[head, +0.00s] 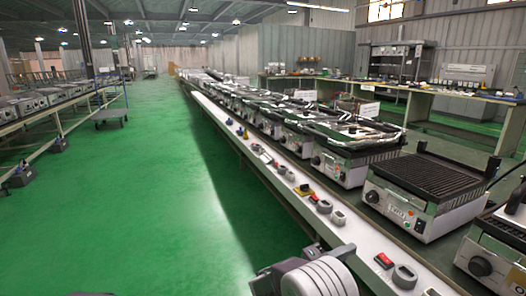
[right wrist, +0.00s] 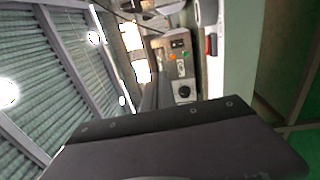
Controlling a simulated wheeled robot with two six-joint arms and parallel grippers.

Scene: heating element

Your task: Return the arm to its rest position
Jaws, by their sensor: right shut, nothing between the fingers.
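My right arm shows at the bottom centre of the head view, with the grey and white right gripper (head: 300,268) beside the white front ledge of the long bench. In the right wrist view the dark gripper (right wrist: 175,118) fills the lower part, shut with nothing held. My left gripper cannot be made out. A small dark edge at the bottom left of the head view is too cut off to name.
A contact grill (head: 425,190) with a ribbed plate stands on the bench at right, and another grill (head: 493,250) is nearer. A red switch (head: 384,260) and a grey ring (head: 404,276) lie on the white ledge (head: 285,195). The green floor (head: 170,200) at left is clear.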

